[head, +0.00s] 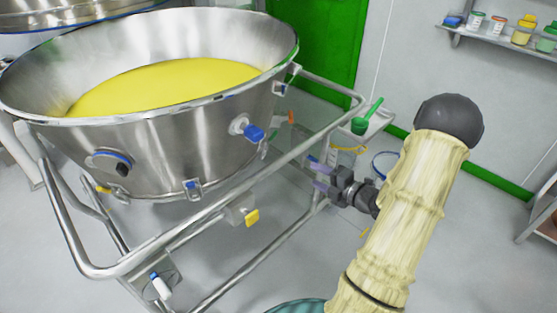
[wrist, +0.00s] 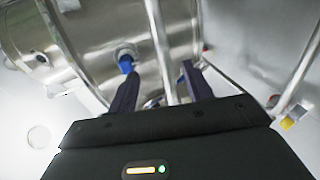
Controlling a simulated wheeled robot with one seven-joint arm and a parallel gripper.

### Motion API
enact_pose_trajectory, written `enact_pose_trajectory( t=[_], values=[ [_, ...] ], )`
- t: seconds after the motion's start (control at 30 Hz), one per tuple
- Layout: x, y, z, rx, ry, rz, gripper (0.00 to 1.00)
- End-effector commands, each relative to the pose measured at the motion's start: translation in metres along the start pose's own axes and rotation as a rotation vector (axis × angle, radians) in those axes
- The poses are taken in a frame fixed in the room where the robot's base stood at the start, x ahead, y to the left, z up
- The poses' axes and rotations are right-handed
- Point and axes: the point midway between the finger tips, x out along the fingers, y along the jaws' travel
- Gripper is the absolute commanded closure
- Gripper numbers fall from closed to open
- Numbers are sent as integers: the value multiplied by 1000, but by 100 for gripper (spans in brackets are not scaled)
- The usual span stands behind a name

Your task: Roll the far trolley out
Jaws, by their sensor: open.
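A steel trolley (head: 215,210) with a tubular frame carries a wide conical bowl (head: 200,135) of yellow powder. Its handle rail (head: 270,165) runs along the near right side. My gripper (head: 319,175) is at the trolley's right side, close to this rail. In the wrist view my gripper (wrist: 158,78) is open, with its two dark fingers apart. A steel tube (wrist: 160,45) of the frame appears between them; contact is not clear. The bowl's blue-handled fitting (wrist: 125,62) is just beyond the left finger.
Part of another steel vessel (head: 70,12) shows behind at upper left. A green door (head: 322,40) stands at the back. A tray with a green scoop (head: 368,118) is beyond my gripper. A wall shelf (head: 500,38) holds jars.

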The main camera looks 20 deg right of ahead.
Motion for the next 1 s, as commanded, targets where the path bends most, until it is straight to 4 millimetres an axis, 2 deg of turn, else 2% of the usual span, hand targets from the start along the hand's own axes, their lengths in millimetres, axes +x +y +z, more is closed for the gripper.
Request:
enact_pose_trajectory(
  t=[0.17, 0.37, 1.0],
  values=[
    [2, 0, 0, 1, 0, -2, 50],
    [19, -1, 0, 1, 2, -3, 50],
    [131, -1, -1, 2, 2, -2, 50]
  ],
)
